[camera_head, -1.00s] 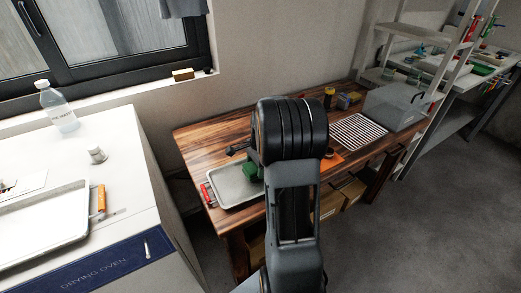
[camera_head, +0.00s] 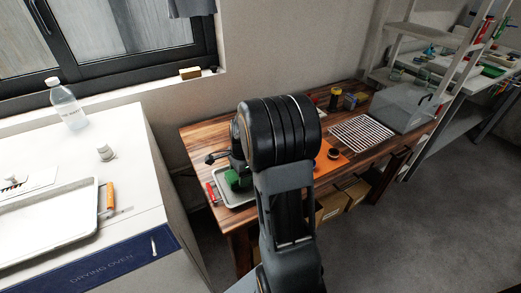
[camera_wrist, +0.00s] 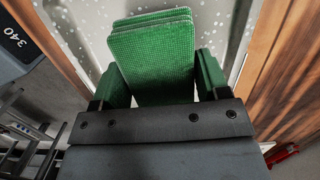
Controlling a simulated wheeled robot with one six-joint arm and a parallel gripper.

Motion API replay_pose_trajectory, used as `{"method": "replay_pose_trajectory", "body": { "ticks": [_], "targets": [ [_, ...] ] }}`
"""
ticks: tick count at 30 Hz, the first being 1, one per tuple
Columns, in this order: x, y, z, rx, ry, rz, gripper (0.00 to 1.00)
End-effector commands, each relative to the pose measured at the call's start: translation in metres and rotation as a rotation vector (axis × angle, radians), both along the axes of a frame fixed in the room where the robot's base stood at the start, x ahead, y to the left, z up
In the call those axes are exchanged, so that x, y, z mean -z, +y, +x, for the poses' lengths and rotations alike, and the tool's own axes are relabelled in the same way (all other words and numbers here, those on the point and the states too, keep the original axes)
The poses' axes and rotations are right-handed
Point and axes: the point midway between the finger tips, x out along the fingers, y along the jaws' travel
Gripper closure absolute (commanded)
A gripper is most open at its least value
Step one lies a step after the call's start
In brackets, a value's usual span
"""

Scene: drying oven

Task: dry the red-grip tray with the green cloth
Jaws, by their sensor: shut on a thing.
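The red-grip tray (camera_head: 238,202) lies on the left end of the wooden table, pale and shallow. Its red grip (camera_head: 211,193) is at the left rim. My arm hides much of its right side. The green cloth (camera_head: 233,181) is over the tray. My gripper (camera_wrist: 160,82) is shut on the green cloth (camera_wrist: 152,60), which shows folded in layers between the fingers in the wrist view. Light spots, like drops, show on the tray surface (camera_wrist: 90,20) beyond it. I cannot tell whether the cloth touches the tray.
A white drying oven (camera_head: 135,215) stands at left with an orange-grip tray (camera_head: 45,218), a bottle (camera_head: 68,105) and a small weight (camera_head: 105,153).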

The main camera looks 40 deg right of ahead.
Motion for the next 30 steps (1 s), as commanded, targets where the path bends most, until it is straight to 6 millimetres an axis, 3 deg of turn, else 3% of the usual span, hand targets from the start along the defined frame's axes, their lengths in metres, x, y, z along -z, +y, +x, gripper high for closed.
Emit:
{"method": "replay_pose_trajectory", "body": {
  "ticks": [16,30],
  "targets": [
    [-0.056,0.000,0.001,-0.002,-0.002,0.000,0.50],
    [-0.065,0.001,0.001,-0.004,-0.001,0.000,0.50]
  ]
}}
